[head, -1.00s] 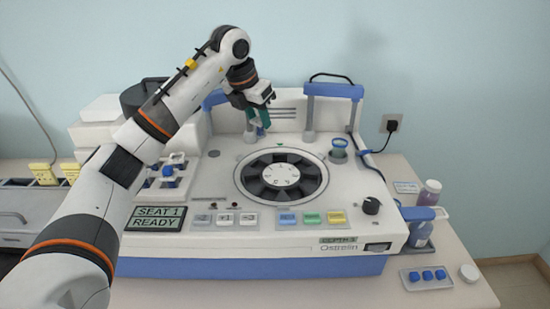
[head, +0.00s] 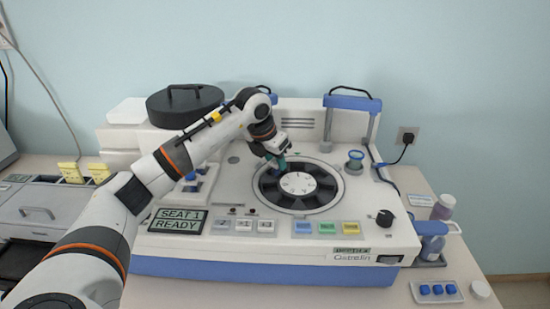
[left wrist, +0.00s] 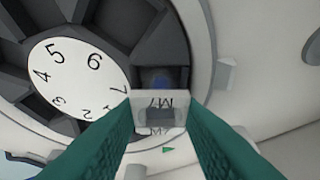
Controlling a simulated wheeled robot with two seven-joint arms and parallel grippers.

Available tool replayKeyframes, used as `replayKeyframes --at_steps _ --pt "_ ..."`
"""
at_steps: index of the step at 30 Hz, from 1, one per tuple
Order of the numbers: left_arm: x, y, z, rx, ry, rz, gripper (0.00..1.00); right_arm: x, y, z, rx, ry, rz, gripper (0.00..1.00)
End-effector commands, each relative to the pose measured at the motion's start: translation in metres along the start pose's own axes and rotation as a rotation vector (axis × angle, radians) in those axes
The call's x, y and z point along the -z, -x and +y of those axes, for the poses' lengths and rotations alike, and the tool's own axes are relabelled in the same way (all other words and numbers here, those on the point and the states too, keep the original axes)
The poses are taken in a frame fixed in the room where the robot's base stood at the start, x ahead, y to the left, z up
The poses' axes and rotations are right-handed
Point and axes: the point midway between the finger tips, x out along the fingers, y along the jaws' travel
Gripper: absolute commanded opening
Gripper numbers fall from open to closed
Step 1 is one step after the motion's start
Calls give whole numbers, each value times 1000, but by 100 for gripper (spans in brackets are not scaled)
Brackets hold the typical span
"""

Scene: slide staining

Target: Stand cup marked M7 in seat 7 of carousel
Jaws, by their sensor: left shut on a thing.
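My left gripper (head: 278,165) reaches down at the left back edge of the carousel (head: 298,186), a dark ring of seats round a white numbered hub. In the left wrist view its green fingers (left wrist: 155,130) are shut on a small pale cup (left wrist: 154,112) marked M7. The cup is at the dark compartment beside the numeral 7 on the hub (left wrist: 75,78); whether it is above the seat or touching its floor I cannot tell. In the head view the cup is mostly hidden by the fingers. My right gripper is not in view.
Coloured buttons (head: 326,228) line the front. A blue-rimmed vessel (head: 354,160) and a blue-topped post frame (head: 352,103) stand right of and behind the carousel. A tray with blue caps (head: 437,291) lies at the right.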

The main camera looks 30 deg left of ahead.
Motion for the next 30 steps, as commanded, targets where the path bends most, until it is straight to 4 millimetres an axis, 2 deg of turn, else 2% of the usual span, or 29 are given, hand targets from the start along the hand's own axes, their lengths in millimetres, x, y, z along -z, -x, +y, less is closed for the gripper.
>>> replayKeyframes --at_steps 9,10,13,14,23,26,30 --pt "-4 -8 0 0 0 -1 11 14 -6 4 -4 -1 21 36" --pt "-3 -7 0 0 0 -1 36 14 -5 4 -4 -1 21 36" --pt "-3 -7 0 0 0 -1 53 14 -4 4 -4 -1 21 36" --pt "-3 -7 0 0 0 -1 55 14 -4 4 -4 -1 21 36" --pt "-2 -4 0 0 0 0 55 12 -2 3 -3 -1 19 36" --pt "2 5 0 0 0 1 55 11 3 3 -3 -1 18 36" --pt "1 27 0 1 -2 6 55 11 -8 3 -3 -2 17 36"
